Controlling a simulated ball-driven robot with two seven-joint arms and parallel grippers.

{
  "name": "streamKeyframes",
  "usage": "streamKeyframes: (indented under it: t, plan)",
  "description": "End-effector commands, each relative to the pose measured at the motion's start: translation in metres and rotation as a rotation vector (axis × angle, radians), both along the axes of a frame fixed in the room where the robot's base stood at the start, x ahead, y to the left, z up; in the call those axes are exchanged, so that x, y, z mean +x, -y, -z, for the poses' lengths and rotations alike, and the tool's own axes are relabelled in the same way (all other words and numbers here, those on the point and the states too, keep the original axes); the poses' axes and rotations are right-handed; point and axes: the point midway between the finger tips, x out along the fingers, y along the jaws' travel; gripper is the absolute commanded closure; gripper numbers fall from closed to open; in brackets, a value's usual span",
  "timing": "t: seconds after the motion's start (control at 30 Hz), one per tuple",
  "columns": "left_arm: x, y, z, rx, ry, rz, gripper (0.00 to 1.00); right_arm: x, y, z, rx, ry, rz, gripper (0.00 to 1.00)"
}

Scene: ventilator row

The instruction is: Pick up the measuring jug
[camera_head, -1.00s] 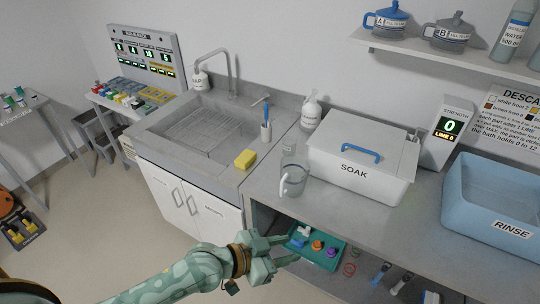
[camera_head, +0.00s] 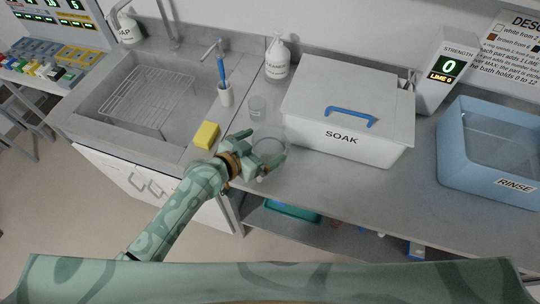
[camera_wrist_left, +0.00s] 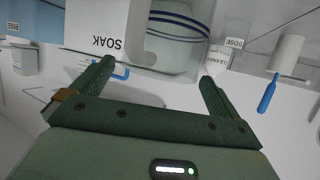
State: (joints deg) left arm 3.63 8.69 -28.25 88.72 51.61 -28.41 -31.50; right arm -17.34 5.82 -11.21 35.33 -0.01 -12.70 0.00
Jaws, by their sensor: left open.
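The measuring jug (camera_head: 270,146) is clear and stands on the grey counter, in front of the white SOAK box. My left gripper (camera_head: 264,151) is open at the jug, with its fingers spread on the near side; they partly hide the jug. In the left wrist view the jug (camera_wrist_left: 178,38) shows blue rings and lies just beyond and between the open fingertips (camera_wrist_left: 157,70). I cannot tell whether a finger touches it. My right gripper is not in view.
A small clear DOSE cup (camera_head: 257,107) stands just behind the jug. The SOAK box (camera_head: 340,135) is close on the right. A yellow sponge (camera_head: 206,135) and a cup with a blue-handled brush (camera_head: 226,96) are left. The blue RINSE tub (camera_head: 490,165) is far right.

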Motion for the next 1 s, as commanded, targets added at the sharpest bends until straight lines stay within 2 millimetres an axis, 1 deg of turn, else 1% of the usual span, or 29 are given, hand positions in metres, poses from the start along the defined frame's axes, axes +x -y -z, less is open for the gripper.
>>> streamKeyframes:
  t: [0.03,0.1,0.2,0.27,0.47,0.57,0.6,0.67,0.7,0.9,1.0]
  plan:
    - [0.006,0.007,0.004,-0.003,0.000,-0.002,0.00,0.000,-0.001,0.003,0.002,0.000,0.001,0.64]
    - [0.014,0.014,0.010,-0.002,0.000,-0.002,0.00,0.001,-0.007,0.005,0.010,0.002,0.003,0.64]
    - [0.022,0.021,0.014,-0.002,0.000,-0.002,0.00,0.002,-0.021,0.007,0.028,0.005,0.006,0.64]
    - [0.024,0.022,0.015,-0.001,0.000,-0.001,0.00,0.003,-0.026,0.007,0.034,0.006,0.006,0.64]
    - [0.024,0.022,0.015,0.000,0.000,-0.001,0.00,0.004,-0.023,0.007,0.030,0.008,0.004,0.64]
    - [0.024,0.022,0.015,0.000,0.000,-0.001,0.25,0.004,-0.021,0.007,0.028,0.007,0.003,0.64]
    - [0.024,0.022,0.015,0.000,0.000,-0.001,0.36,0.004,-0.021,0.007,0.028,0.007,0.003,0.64]
    - [0.024,0.022,0.015,0.000,0.000,-0.001,0.53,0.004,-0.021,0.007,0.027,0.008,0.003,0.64]
    - [0.024,0.022,0.015,0.000,0.001,-0.002,0.55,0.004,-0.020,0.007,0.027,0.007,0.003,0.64]
    - [0.024,0.022,0.015,0.000,0.000,-0.001,0.56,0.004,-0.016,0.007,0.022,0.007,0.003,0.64]
    - [0.024,0.022,0.011,0.000,0.002,-0.001,0.56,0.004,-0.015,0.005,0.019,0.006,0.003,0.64]
